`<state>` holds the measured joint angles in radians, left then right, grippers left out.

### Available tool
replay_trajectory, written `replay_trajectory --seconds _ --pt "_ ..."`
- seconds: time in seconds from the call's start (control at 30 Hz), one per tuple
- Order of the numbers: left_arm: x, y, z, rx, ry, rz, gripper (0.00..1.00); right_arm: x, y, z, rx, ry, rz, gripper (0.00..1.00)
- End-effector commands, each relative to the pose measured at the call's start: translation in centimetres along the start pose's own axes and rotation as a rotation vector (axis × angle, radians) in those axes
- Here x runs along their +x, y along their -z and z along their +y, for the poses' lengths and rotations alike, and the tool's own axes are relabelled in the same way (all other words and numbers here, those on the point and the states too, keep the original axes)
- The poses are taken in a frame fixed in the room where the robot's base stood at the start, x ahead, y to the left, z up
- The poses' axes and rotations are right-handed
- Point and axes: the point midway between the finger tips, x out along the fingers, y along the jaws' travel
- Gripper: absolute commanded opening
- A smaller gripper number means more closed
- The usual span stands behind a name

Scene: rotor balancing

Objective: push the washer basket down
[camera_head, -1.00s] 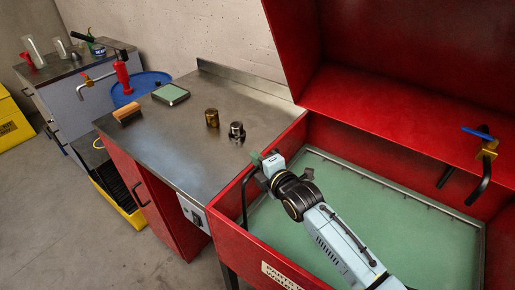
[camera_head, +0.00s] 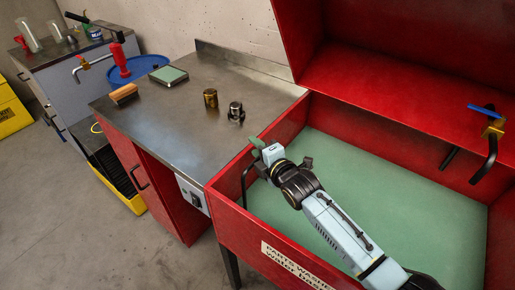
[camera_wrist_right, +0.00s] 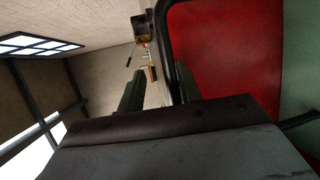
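The washer tank (camera_head: 225,228) is an open red tub with flat green liquid (camera_head: 375,190) in it. No basket rim shows above the liquid; the basket seems to lie under the surface. A bent black rod handle (camera_head: 244,188) stands at the tank's left wall. My right gripper (camera_head: 254,152) is at the top of this rod, over the left wall. In the right wrist view its two dark green fingers (camera_wrist_right: 160,88) are apart, and the black rod (camera_wrist_right: 161,25) runs beside the right-hand finger. Whether they touch is unclear. My left gripper is out of view.
The raised red lid (camera_head: 400,60) stands behind the tank, with a brass valve (camera_head: 494,128) and blue lever at right. The steel worktop (camera_head: 165,125) at left holds a brass cylinder (camera_head: 210,98), a dark metal part (camera_head: 236,112), a brush (camera_head: 124,94) and a green-topped tray (camera_head: 170,76).

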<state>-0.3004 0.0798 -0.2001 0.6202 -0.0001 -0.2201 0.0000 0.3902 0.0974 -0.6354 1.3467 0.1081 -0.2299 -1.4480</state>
Motion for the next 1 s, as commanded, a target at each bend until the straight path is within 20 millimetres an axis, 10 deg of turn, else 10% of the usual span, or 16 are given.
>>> replay_trajectory --seconds 0.47,1.0 --pt "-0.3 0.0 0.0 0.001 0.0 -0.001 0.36 -0.9 -0.1 0.4 -0.001 -0.01 0.0 0.33" --pt "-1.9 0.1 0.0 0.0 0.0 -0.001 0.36 -11.0 0.0 0.1 -0.002 0.001 0.001 0.33"
